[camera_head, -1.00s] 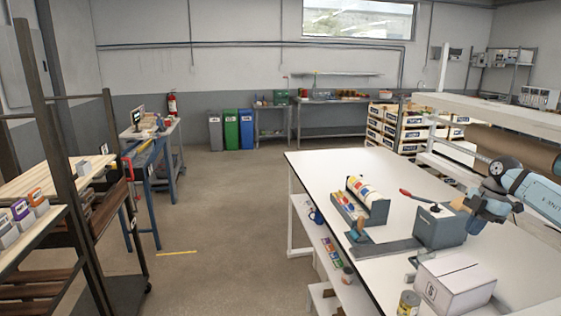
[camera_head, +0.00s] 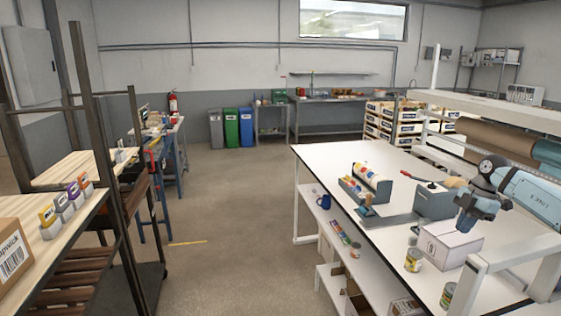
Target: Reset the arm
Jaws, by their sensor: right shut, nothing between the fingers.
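My right arm comes in from the right, and its gripper (camera_head: 465,222) points down above the white table (camera_head: 325,165). It is shut and empty, just over the far right part of a closed white box (camera_head: 445,246). I cannot tell whether it touches the box. Behind the gripper stands a grey device (camera_head: 434,203) with a red-tipped lever. My left gripper is not in view.
A tape or label dispenser (camera_head: 365,186) stands on the table left of the grey device. Cans (camera_head: 413,259) stand at the front of the table. A white frame (camera_head: 478,282) rises at the lower right. At left is a rack with a cardboard box (camera_head: 12,262). The floor between is clear.

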